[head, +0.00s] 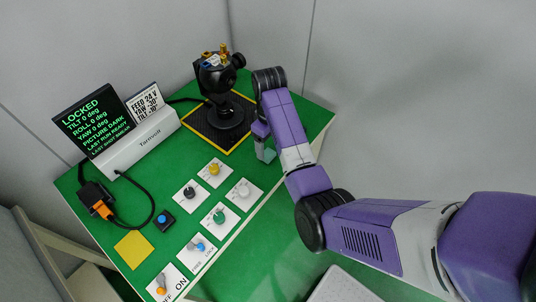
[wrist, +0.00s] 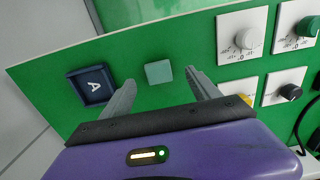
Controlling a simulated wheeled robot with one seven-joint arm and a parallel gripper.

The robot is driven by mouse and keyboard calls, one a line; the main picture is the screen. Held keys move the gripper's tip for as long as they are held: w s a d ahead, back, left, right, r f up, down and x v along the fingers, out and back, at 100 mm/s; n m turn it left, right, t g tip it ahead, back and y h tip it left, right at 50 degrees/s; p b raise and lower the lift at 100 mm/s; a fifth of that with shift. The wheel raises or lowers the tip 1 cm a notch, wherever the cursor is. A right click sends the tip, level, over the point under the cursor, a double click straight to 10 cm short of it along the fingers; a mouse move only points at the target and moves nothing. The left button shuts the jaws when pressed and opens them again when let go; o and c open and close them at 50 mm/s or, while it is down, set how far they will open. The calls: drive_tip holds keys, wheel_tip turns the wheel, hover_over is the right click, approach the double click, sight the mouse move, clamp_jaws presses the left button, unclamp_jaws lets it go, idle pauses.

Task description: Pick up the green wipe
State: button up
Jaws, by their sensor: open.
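The green wipe (wrist: 159,72) is a small teal-green square block or pad lying on the green bench top. In the wrist view it lies between and slightly beyond my fingertips, with a gap on both sides. A teal patch, apparently the wipe (head: 267,155), shows in the head view just below my gripper (head: 262,138), partly hidden by it. My gripper (wrist: 160,79) is open and empty, its two grey fingers spread wide. The height of the fingers over the bench is hard to tell.
Dial plates (wrist: 243,37) stand to the right. A black gimbal camera (head: 219,80) stands on a yellow-edged mat behind my gripper. A display (head: 93,122) and a yellow square (head: 134,250) are further left.

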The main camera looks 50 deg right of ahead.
drive_tip(key=f, duration=0.5)
drive_tip(key=shift+d+p, duration=0.2)
drive_tip(key=shift+p, duration=0.2)
drive_tip(key=shift+c, duration=0.2)
drive_tip(key=c, duration=1.4)
wheel_tip(320, 180, up, 15)
drive_tip(key=p, duration=0.3)
wheel_tip(320, 180, up, 5)
drive_tip(key=p, duration=0.1)
hover_over(269, 154)
